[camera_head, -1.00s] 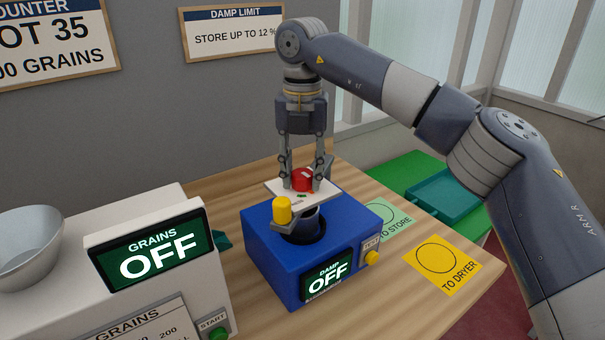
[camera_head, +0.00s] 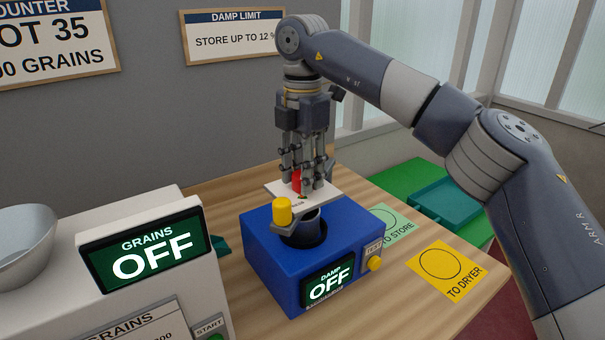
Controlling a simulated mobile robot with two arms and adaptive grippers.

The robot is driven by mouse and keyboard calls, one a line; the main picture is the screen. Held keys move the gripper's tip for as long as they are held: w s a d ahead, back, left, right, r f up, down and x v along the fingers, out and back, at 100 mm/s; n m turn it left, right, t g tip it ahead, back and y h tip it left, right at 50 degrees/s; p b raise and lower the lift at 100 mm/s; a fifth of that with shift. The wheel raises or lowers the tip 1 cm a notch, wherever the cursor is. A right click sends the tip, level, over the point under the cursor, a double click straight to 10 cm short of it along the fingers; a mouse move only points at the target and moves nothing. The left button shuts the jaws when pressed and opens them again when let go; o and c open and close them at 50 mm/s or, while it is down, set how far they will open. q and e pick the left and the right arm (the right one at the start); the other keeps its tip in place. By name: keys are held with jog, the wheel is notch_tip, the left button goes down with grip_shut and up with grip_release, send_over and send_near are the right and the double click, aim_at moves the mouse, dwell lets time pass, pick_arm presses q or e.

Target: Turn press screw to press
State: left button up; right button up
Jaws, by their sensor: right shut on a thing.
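The press screw is a red knob (camera_head: 297,182) on a white plate (camera_head: 312,202) above the blue damp meter (camera_head: 268,262). My right gripper (camera_head: 302,188) points down over the plate and is shut on the red knob, with its fingers hiding part of it. A yellow knob (camera_head: 282,212) stands at the plate's left front, above a dark round cup (camera_head: 305,232) in the meter's top. The meter's screen (camera_head: 328,286) reads DAMP OFF, with a yellow TEST button (camera_head: 375,264) beside it. My left gripper is not in view.
A white grain counter (camera_head: 160,300) with a screen reading OFF and a grey bowl (camera_head: 22,245) stands at left. A yellow TO DRYER card (camera_head: 443,268) and a green TO STORE card (camera_head: 388,218) lie right of the meter. A teal tray (camera_head: 445,203) is behind them.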

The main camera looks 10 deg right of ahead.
jog(key=shift+w+r, duration=0.1)
jog(key=shift+r, duration=0.15)
dwell(0.3)
jog(key=o, duration=1)
jog(key=shift+o, duration=0.3)
jog(key=shift+d+f, duration=0.1)
notch_tip(320, 180, up, 12)
jog(key=shift+f, duration=0.1)
